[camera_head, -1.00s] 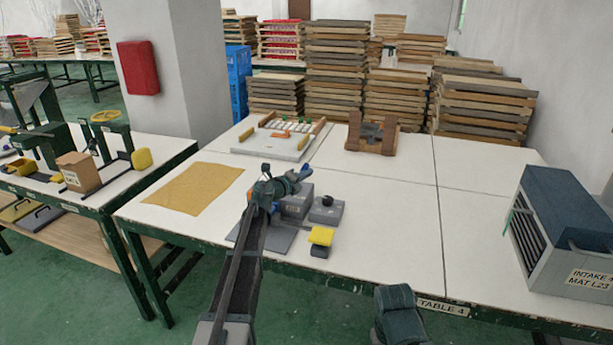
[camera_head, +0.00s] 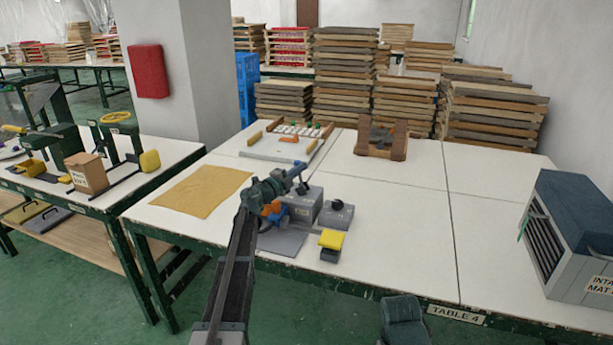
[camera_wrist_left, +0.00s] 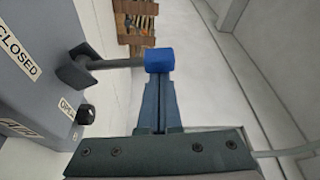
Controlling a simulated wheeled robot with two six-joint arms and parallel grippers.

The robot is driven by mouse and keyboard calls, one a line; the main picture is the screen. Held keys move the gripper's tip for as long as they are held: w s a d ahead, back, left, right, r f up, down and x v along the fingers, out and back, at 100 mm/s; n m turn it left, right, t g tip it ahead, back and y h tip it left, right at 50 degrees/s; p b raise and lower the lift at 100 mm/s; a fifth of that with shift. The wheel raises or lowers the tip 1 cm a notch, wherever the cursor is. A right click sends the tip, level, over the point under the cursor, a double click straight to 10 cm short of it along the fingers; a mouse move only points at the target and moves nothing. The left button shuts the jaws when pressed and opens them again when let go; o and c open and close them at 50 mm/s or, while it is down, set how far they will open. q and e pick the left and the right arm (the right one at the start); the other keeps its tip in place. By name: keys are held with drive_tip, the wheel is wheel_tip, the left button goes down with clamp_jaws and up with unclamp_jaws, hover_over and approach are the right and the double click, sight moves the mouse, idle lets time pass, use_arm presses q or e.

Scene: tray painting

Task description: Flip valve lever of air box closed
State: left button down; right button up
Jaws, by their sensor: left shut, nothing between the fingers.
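The air box (camera_head: 305,206) is a grey block on the near part of the table, partly behind my left arm. In the left wrist view the air box (camera_wrist_left: 35,35) fills the left side, with a CLOSED label and a partly cut-off second label. Its valve lever (camera_wrist_left: 115,63) is a grey rod sticking out sideways, ending in a blue tip (camera_wrist_left: 159,60). My left gripper (camera_head: 298,171) is shut and empty above the box. In the left wrist view its fingertips (camera_wrist_left: 158,82) are right at the blue tip; whether they touch it I cannot tell.
A yellow-topped block (camera_head: 331,240) and a small grey box with a black knob (camera_head: 337,214) stand close by. A tan cloth (camera_head: 200,190) lies to the left. A large blue-grey crate (camera_head: 572,235) stands at the right. The table's middle right is clear.

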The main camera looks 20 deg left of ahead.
use_arm(q)
drive_tip(key=shift+a+f+n+t+b, duration=0.15)
drive_tip(key=shift+a+n+t+b, duration=0.2)
drive_tip(key=shift+a+n+b, duration=0.5)
drive_tip(key=shift+a+f+n+t+b, duration=0.15)
drive_tip(key=shift+a+n+t+b, duration=0.25)
drive_tip(key=shift+a+n, duration=0.7)
use_arm(e)
drive_tip(key=shift+f, duration=1.55)
use_arm(q)
drive_tip(key=shift+d+n+y, duration=0.2)
drive_tip(key=shift+n+y, duration=0.1)
drive_tip(key=shift+n, duration=0.05)
drive_tip(key=shift+d+r, duration=0.1)
drive_tip(key=shift+r, duration=0.05)
drive_tip(key=d+r+p, duration=0.2)
drive_tip(key=d, duration=0.2)
drive_tip(key=b+v, duration=0.1)
drive_tip(key=v, duration=0.9)
drive_tip(key=shift+a+b, duration=0.3)
drive_tip(key=shift+b, duration=0.1)
use_arm(e)
drive_tip(key=shift+s+a+r, duration=0.15)
drive_tip(key=shift+s+a, duration=0.05)
drive_tip(key=shift+a, duration=0.25)
